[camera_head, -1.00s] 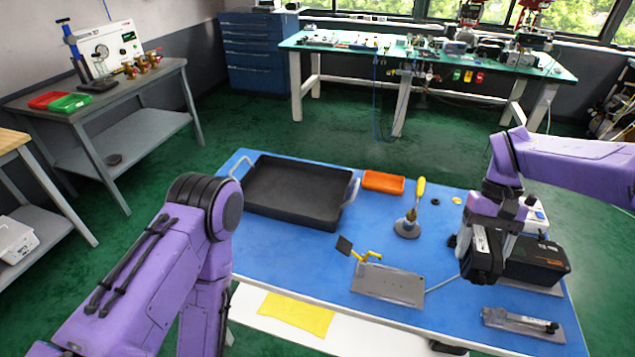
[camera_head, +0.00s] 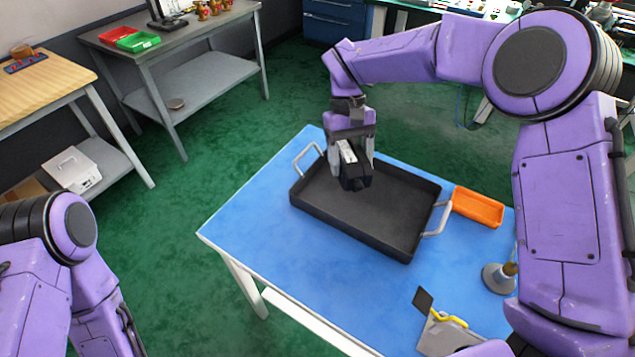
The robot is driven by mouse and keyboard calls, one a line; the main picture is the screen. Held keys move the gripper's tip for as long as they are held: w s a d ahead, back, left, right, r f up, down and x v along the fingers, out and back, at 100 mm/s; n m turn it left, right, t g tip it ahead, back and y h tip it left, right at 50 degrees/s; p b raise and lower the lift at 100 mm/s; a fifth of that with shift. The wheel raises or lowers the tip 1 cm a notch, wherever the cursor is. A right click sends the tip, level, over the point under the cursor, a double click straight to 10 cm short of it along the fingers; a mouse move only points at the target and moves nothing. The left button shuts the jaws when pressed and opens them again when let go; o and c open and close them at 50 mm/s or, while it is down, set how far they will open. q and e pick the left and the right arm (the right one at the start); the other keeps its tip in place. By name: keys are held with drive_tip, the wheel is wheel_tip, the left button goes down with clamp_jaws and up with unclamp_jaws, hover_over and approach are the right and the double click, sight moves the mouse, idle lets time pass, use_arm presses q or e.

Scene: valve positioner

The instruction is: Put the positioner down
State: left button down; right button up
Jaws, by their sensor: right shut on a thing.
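The positioner (camera_head: 355,181), a small black box with a light-coloured face, is in the grip of my right gripper (camera_head: 352,152). The gripper points down, with its fingers on either side of the box. The box is over the back-left part of the black tray (camera_head: 330,227), inside its outline. I cannot tell whether its underside touches the tray floor. The tray has grey handles at both ends and otherwise looks empty. My left arm shows at the lower left, but its gripper is outside the view.
The tray stands on a blue-topped table (camera_head: 262,232). An orange bin (camera_head: 477,207) sits right of the tray. A metal plate with a yellow lever (camera_head: 449,318) and a round-based tool (camera_head: 498,278) are at the front right. My right arm hides the table's right side.

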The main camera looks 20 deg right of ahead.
drive_tip(key=s+n+b, duration=0.1)
drive_tip(key=s+a+n+h+b, duration=0.1)
drive_tip(key=n, duration=0.1)
drive_tip(key=shift+s+f, duration=0.2)
drive_tip(key=shift+s, duration=0.15)
drive_tip(key=s+n+t+h+b, duration=0.1)
drive_tip(key=s+n+h+b, duration=0.1)
drive_tip(key=s+n, duration=0.4)
drive_tip(key=p, duration=0.6)
approach(370, 202)
drive_tip(key=shift+s+d+m, duration=0.3)
drive_tip(key=shift+s+d, duration=0.05)
drive_tip(key=shift+s, duration=0.45)
wheel_tip(370, 202, down, 3)
drive_tip(key=shift+w+d+f+p, duration=0.15)
drive_tip(key=shift+f+p, duration=0.05)
drive_tip(key=shift+p, duration=0.15)
drive_tip(key=shift+f, duration=0.25)
drive_tip(key=o, duration=1.5)
